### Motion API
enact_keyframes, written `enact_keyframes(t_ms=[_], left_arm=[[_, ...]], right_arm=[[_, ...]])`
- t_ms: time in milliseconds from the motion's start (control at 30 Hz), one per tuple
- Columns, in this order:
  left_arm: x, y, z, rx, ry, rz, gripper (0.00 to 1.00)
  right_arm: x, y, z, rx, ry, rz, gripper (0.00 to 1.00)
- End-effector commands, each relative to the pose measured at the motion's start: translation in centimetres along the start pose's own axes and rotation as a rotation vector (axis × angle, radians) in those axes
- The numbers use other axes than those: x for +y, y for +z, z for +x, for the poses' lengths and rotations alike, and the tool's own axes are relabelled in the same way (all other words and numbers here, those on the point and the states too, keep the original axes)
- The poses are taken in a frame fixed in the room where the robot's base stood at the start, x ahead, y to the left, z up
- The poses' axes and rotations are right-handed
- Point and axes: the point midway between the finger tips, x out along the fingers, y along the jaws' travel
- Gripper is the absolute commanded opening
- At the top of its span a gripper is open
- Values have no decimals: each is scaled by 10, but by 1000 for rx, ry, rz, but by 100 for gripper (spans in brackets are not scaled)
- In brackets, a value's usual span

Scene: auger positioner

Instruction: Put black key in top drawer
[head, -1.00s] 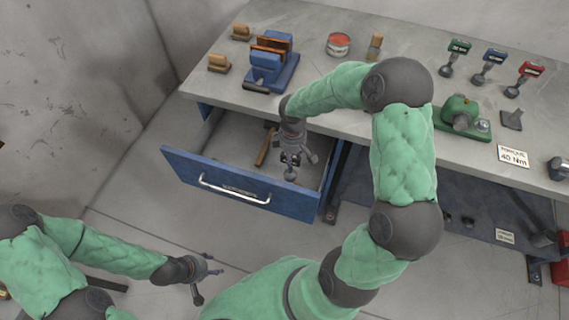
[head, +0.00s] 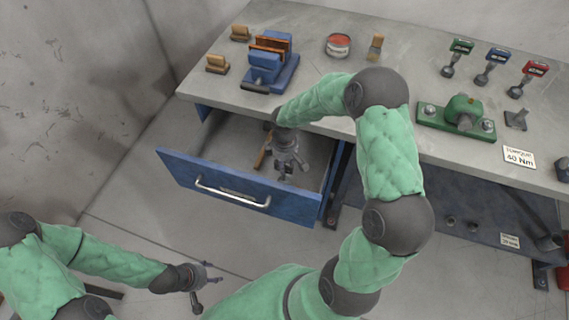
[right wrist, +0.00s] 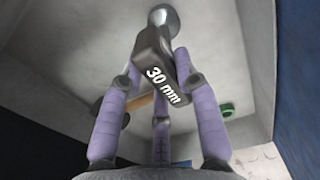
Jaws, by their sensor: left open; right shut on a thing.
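The black key (right wrist: 160,70), a dark block marked "30 mm" with a rounded grey metal end, is between the purple fingers of my right gripper (right wrist: 165,85) in the right wrist view. In the head view my right gripper (head: 288,168) points down inside the open top drawer (head: 238,193), towards its right side, shut on the key. The key is mostly hidden by the fingers there, and I cannot tell whether it touches the drawer floor. My left gripper (head: 205,285) is open and empty, low at the left, in front of the drawer.
A wooden-handled tool (head: 264,150) lies in the drawer beside my right gripper. The drawer's left part is clear.

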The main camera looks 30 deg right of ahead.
Motion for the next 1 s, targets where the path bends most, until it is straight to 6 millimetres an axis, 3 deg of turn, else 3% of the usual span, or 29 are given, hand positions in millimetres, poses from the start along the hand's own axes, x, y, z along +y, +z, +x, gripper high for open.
enact_keyframes(t_ms=[100, 133, 200, 633, 1000], left_arm=[[-1, 0, 2, 0, 0, 0, 55], [-1, 0, 2, 0, 0, 0, 55], [-1, 0, 2, 0, 0, 0, 55], [1, 0, -2, 0, 0, 0, 55], [11, 1, -31, 0, 0, 0, 55]], right_arm=[[0, 0, 3, 1, 1, 0, 0], [0, 0, 3, 0, 0, 0, 40], [0, 0, 3, -1, 0, 0, 56], [0, 0, -4, 1, 1, 0, 56], [1, 0, -74, 2, 3, 0, 56]])
